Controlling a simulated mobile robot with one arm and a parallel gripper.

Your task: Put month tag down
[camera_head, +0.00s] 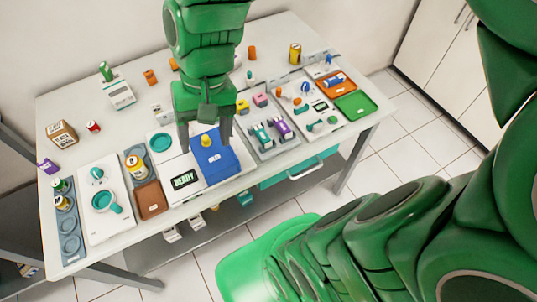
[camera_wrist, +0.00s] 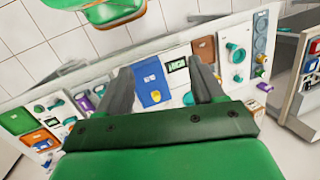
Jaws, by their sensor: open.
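My gripper (camera_head: 205,146) is open above the middle of the table, its two grey fingers pointing down on either side of a small yellow piece. In the wrist view the open fingers (camera_wrist: 160,67) frame a blue panel with nothing held between them. The yellow piece (camera_head: 207,141) is at the back of the blue panel (camera_head: 217,162), and it also shows in the wrist view (camera_wrist: 155,97). Whether this piece is the month tag I cannot tell. A small white label is on the blue panel. No other month tag can be made out.
A "READY" display (camera_head: 185,180) is left of the blue panel. A grey tray (camera_head: 268,147) with teal and purple pieces is on its right. Small boxes and cans stand along the back.

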